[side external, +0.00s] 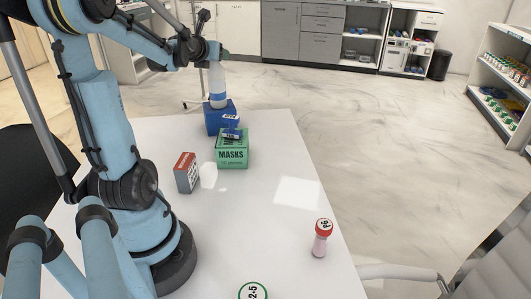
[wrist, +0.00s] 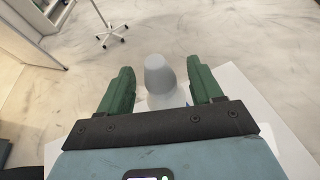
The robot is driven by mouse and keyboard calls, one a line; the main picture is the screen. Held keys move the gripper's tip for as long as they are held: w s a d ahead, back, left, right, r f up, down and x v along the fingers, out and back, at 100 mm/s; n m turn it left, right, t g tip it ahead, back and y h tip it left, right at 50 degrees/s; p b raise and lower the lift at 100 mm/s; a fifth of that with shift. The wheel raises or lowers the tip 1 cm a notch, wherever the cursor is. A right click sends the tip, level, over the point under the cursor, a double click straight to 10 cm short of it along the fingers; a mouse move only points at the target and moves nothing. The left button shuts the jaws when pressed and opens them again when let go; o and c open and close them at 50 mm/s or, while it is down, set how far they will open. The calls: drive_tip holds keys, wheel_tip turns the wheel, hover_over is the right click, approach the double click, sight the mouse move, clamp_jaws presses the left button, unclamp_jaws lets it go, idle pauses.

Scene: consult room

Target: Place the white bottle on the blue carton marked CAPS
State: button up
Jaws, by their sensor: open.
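The white bottle (side external: 217,82) with a blue band stands upright on top of the blue carton (side external: 216,120) at the far end of the table. No CAPS marking is readable on the carton. My gripper (side external: 214,53) is at the bottle's upper end in the side view. In the wrist view the green fingers of my gripper (wrist: 159,72) are apart, one on each side of the pale bottle (wrist: 160,78), with gaps showing on both sides. The gripper is open. The carton is mostly hidden below the bottle in the wrist view.
A green MASKS box (side external: 232,154) stands just in front of the blue carton, with a small blue-and-white item (side external: 231,126) on it. A red-and-grey box (side external: 186,174) stands to the left. A red-capped pink bottle (side external: 321,238) stands near the table's right edge. The table's middle is clear.

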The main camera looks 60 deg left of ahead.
drive_tip(key=v, duration=1.1)
drive_tip(key=w+d+f+m+h, duration=0.3)
drive_tip(key=w+d+m, duration=0.1)
drive_tip(key=d+m, duration=0.6)
drive_tip(key=w+d+f+m+h, duration=0.3)
drive_tip(key=w+d+m, duration=0.2)
drive_tip(key=d+m, duration=0.5)
drive_tip(key=s+d+f+m+g+h, duration=0.1)
drive_tip(key=d+f+m+h, duration=0.1)
drive_tip(key=d+m, duration=0.5)
drive_tip(key=s+d+f+m+g+h, duration=0.1)
drive_tip(key=d+f+m, duration=0.4)
drive_tip(key=m, duration=1.3)
drive_tip(key=shift+s+d+m+h, duration=0.4)
drive_tip(key=shift+s+d+h, duration=0.25)
drive_tip(key=shift+d, duration=0.25)
